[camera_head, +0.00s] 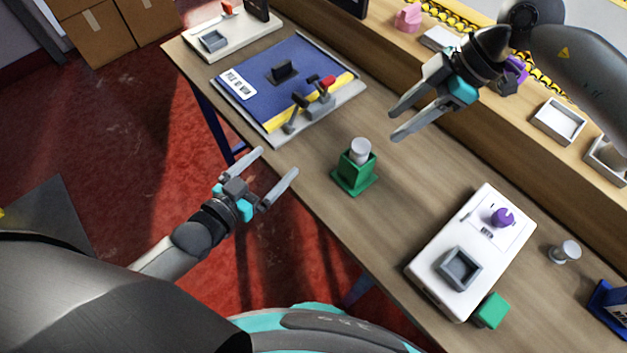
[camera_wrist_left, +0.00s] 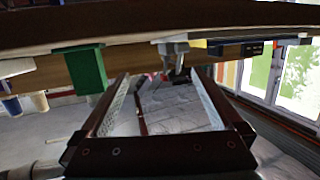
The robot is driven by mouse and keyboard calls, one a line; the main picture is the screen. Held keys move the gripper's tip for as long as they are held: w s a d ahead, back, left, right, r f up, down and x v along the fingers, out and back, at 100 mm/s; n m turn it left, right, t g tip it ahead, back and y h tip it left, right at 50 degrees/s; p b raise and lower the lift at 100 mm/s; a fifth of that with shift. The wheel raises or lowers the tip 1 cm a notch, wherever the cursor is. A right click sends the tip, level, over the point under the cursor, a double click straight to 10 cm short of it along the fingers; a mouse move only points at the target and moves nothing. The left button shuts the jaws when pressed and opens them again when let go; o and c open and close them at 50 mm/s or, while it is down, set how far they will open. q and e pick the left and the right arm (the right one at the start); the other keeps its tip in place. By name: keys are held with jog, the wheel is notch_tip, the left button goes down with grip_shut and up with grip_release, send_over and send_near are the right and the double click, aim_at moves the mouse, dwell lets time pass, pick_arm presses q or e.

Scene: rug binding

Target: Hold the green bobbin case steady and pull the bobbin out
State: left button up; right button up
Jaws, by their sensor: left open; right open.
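The green bobbin case (camera_head: 354,176) stands upright on the wooden table, with a wide base plate. The pale grey bobbin (camera_head: 360,150) sits in its top, its upper part sticking out. My left gripper (camera_head: 279,162) is open and empty, left of the case and apart from it, over the table's front edge. My right gripper (camera_head: 392,125) is open and empty, above the table to the right of and behind the case. In the left wrist view a green block (camera_wrist_left: 86,70), likely the case, shows left of the open left fingers (camera_wrist_left: 162,85).
A blue board (camera_head: 262,84) with levers lies at the back left. A white box (camera_head: 452,285) with a purple knob (camera_head: 502,217) and grey tray stands at the right. A small green block (camera_head: 491,310) and a grey spool (camera_head: 565,251) are near it. A raised shelf (camera_head: 480,135) runs along the back.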

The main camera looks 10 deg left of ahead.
aim_at(367, 154)
pick_arm(q)
jog(key=s+d+r+m+g+h, duration=0.1)
jog(key=s+d+r+m+h, duration=0.15)
jog(key=d, duration=0.25)
jog(key=s+d+r+m+g+h, duration=0.1)
jog(key=s+d+r+g, duration=0.15)
jog(key=d, duration=0.25)
jog(key=shift+n+t+y, duration=0.25)
jog(key=shift+t, duration=0.1)
jog(key=x, duration=1.5)
jog(key=shift+w+d, duration=0.1)
jog(key=shift+w, duration=0.1)
